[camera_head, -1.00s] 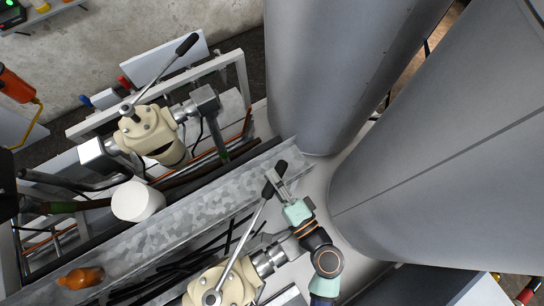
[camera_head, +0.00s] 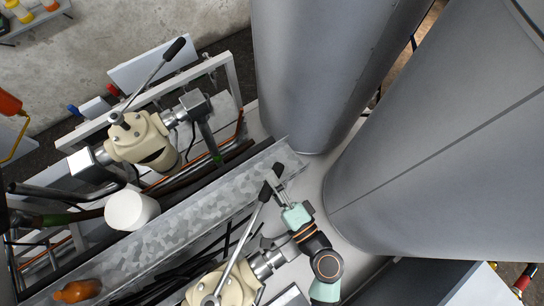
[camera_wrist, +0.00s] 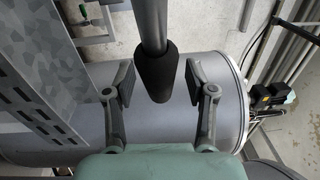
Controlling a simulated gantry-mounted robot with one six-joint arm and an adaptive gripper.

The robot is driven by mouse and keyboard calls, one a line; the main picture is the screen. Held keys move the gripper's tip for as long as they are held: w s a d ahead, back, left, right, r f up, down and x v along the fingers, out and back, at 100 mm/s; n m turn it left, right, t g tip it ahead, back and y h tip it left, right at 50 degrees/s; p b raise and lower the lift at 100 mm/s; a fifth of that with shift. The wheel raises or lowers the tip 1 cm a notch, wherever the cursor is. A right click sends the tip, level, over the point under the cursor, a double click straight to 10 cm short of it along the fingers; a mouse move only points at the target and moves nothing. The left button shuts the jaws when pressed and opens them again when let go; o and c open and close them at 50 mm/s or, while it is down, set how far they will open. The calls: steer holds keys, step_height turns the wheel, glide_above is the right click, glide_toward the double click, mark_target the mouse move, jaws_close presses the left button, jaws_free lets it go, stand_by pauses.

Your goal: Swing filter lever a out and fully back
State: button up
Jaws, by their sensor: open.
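Two cream filter housings each carry a metal lever with a black grip. The near lever (camera_head: 240,242) rises from the lower housing (camera_head: 228,285), and its black grip (camera_head: 271,182) ends at my gripper (camera_head: 279,187). The far lever (camera_head: 152,76) stands on the upper-left housing (camera_head: 145,140), away from my gripper. I cannot tell from markings which is lever a. In the wrist view my gripper (camera_wrist: 160,83) is open, with a finger on each side of the near lever's black grip (camera_wrist: 155,72). Gaps show between the grip and both fingers.
Large grey drums (camera_head: 440,150) stand close to the right of my arm. A galvanized channel (camera_head: 185,220) runs between the two housings. A white cylinder (camera_head: 132,210) and an orange bottle (camera_head: 78,291) are at the left.

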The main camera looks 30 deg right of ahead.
steer(key=shift+s, duration=0.1)
steer(key=s, duration=1.1)
steer(key=shift+s+d+f, duration=0.35)
steer(key=shift+s+d, duration=0.05)
steer(key=shift+d, duration=0.05)
